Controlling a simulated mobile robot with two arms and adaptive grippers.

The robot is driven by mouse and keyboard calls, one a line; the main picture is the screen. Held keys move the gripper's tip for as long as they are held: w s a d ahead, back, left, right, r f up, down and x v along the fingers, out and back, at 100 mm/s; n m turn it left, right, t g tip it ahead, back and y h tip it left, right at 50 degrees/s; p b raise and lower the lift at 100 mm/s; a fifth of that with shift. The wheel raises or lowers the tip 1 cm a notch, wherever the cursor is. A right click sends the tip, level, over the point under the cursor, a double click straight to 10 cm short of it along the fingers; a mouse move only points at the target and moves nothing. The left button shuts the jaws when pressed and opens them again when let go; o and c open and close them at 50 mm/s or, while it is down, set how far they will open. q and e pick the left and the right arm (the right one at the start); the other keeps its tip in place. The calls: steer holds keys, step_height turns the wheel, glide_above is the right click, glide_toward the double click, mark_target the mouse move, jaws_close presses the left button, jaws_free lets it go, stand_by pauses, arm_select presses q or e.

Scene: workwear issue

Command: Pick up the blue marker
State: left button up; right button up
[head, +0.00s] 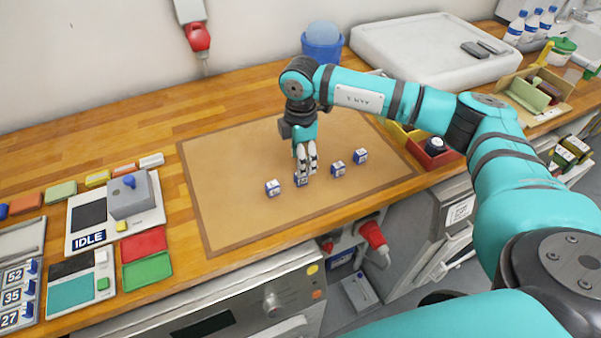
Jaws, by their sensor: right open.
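Several small blue-and-white blocks stand apart in a row on the tan mat (235,170): a left one (273,188), one under my gripper (302,182), one to its right (338,169) and a far right one (361,156). I see no pen-shaped blue marker; I cannot tell whether one of these blocks is it. My right gripper (305,172) points down with its fingers open at the second block from the left, partly covering it. I cannot tell whether the fingers touch it. My left gripper is not in view.
The mat's left and rear parts are clear. A blue tub (322,48) and white slab (425,50) stand behind. A red bin (434,158) is right of the mat. The IDLE panel (88,241) and red and green pads (145,243) lie left.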

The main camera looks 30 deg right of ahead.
steer(key=shift+f, duration=0.25)
steer(key=shift+s+f, duration=0.1)
steer(key=shift+f, duration=0.05)
step_height(320, 180, down, 5)
steer(key=shift+r+p, duration=0.2)
steer(key=shift+p, duration=1)
steer(key=shift+f, duration=0.2)
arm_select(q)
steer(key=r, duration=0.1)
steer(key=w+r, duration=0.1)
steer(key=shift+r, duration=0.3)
arm_select(e)
steer(key=c, duration=0.8)
